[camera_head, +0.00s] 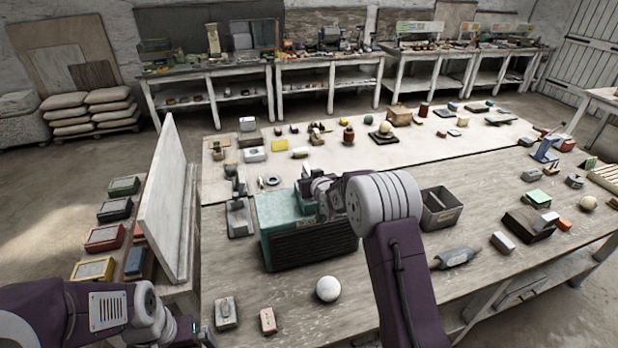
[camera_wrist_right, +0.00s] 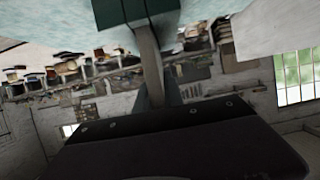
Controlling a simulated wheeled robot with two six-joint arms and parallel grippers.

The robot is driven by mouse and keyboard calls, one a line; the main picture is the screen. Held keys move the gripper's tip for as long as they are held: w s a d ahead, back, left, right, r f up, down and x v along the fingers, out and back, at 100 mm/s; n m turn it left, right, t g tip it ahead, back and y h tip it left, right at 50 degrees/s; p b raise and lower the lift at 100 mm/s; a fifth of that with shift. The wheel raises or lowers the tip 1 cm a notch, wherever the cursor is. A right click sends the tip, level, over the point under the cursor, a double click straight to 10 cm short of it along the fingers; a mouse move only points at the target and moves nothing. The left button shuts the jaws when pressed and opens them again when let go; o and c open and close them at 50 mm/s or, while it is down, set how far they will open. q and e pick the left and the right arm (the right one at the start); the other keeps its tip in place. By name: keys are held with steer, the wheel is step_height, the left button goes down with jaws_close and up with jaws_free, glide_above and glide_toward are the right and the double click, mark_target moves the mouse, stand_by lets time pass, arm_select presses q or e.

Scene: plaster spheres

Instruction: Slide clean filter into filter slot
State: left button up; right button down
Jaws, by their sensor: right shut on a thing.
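A teal box (camera_head: 285,212) with a dark ribbed front stands on the near workbench. I cannot make out the filter slot in it. My right gripper is mostly hidden behind its own wrist at the box's top in the head view. In the right wrist view, my right gripper (camera_wrist_right: 150,35) is shut on a dark green block (camera_wrist_right: 125,13), close to a pale teal surface. I cannot tell whether this block is the clean filter. My left gripper (camera_head: 203,336) is at the bottom left, partly cut off; its jaws are unclear.
A white ball (camera_head: 328,289) lies in front of the box, with a small pink block (camera_head: 268,321) nearby. A grey open bin (camera_head: 440,210) stands right of it. An upright pale board (camera_head: 165,205) rises at left, beside several coloured framed pieces.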

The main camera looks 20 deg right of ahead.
steer(key=shift+f+b, duration=0.95)
steer(key=shift+f, duration=0.2)
steer(key=c, duration=1.4)
jaws_free()
steer(key=shift+o, duration=0.2)
steer(key=shift+r, duration=0.1)
steer(key=shift+r+p, duration=1.3)
steer(key=shift+r, duration=0.7)
